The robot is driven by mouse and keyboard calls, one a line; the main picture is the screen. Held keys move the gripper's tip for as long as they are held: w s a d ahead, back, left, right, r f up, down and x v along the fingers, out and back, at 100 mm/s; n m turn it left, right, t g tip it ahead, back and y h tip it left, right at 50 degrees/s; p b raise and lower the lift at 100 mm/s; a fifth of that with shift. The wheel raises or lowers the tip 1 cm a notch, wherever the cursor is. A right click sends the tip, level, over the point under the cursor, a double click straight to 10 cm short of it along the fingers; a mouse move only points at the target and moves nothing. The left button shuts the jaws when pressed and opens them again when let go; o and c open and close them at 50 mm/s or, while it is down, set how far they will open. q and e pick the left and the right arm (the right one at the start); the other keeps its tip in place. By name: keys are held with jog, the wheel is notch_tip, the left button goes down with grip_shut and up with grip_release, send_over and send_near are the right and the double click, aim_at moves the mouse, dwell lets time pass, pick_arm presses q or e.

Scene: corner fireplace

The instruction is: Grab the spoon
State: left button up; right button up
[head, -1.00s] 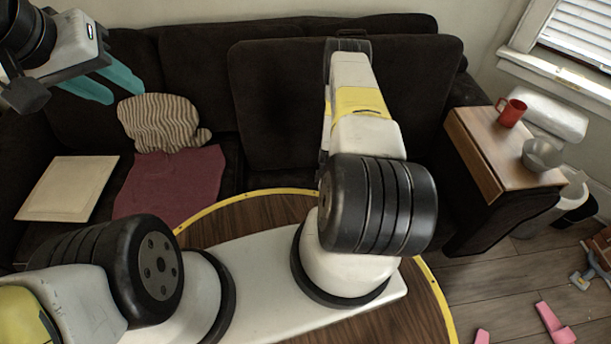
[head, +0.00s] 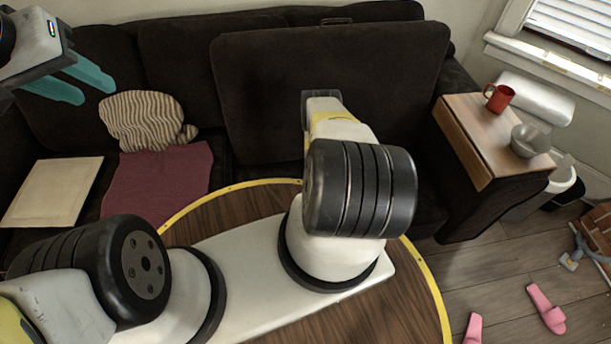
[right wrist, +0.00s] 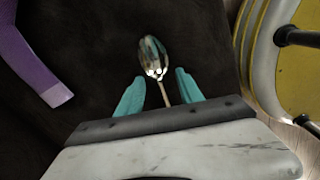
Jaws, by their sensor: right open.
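A shiny metal spoon (right wrist: 154,60) lies on dark fabric in the right wrist view, its bowl pointing away from me. Its handle runs back between the teal fingers of my right gripper (right wrist: 160,92), which is open with a finger on each side. The handle's end is hidden by the gripper body. I cannot tell whether a finger touches it. In the head view the spoon and my right fingers are not visible. My left gripper (head: 72,82) is at the upper left of the head view, its two teal fingers apart and empty.
A purple object (right wrist: 35,65) lies left of the spoon. A yellow-rimmed round table (head: 436,290) stands before the dark sofa (head: 330,60). A red mug (head: 499,98) and metal bowl (head: 529,140) sit on a wooden armrest tray (head: 470,135). Pink slippers (head: 546,308) lie on the floor.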

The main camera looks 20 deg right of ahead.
grip_shut()
jog(key=shift+r, duration=0.1)
dwell(0.4)
